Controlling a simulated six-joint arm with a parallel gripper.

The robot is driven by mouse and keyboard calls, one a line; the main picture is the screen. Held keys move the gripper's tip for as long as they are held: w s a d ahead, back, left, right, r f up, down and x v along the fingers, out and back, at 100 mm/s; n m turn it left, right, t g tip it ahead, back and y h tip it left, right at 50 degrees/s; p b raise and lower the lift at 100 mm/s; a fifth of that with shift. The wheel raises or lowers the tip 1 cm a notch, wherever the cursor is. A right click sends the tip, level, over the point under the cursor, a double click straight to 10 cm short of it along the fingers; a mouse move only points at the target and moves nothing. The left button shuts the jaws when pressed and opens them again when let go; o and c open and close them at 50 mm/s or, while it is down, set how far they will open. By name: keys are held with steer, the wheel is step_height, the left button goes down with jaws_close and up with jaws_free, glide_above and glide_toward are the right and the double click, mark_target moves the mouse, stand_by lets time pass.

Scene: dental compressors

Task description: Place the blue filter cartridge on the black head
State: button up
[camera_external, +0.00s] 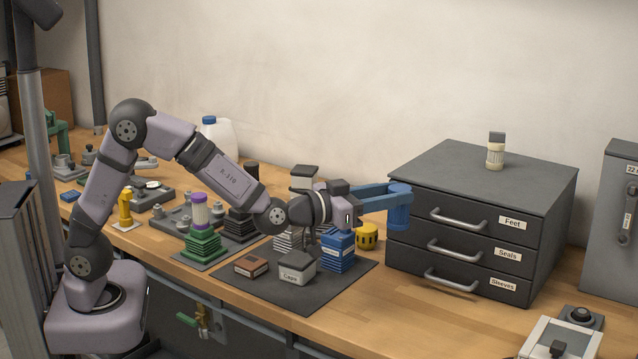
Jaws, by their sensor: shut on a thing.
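My gripper (399,191) is at the right end of my outstretched arm, with its blue fingers shut on a blue cylinder, which looks like the blue filter cartridge (398,211). The cartridge hangs roughly upright in the air in front of the left side of the dark drawer cabinet. The black head (241,224) is a dark stack of fins on the bench, left of the gripper and behind the green finned head.
A green finned head (201,245) carries a purple-topped cartridge (199,212). A blue finned head (338,252), a light finned head (288,239) and a yellow part (367,237) stand near the gripper. The drawer cabinet (480,190) blocks the right. A dark mat (308,299) holds small boxes.

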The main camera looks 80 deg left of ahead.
steer(key=s+a+r+n+g+y+p, duration=0.15)
steer(key=s+a+n+g+y, duration=0.35)
steer(key=a, duration=0.5)
steer(key=s+a+r+n+g+y+p, duration=0.1)
steer(key=s+a+r+n+g+y, duration=0.15)
steer(key=s+a+y, duration=0.6)
steer(key=s+a+f+n+g+p, duration=0.1)
steer(key=s+a+n+g, duration=0.85)
steer(key=s, duration=0.65)
steer(key=shift+a+f+m, duration=0.3)
steer(key=shift+f+m, duration=0.05)
steer(key=shift+f, duration=1.4)
steer(key=shift+a+f+m, duration=0.3)
steer(key=shift+a+f, duration=0.05)
steer(key=shift+f, duration=1.35)
steer(key=shift+a+f+m, duration=0.3)
steer(key=shift+f+m, duration=0.05)
steer(key=shift+f, duration=1.4)
steer(key=shift+f, duration=0.2)
steer(key=o, duration=1.1)
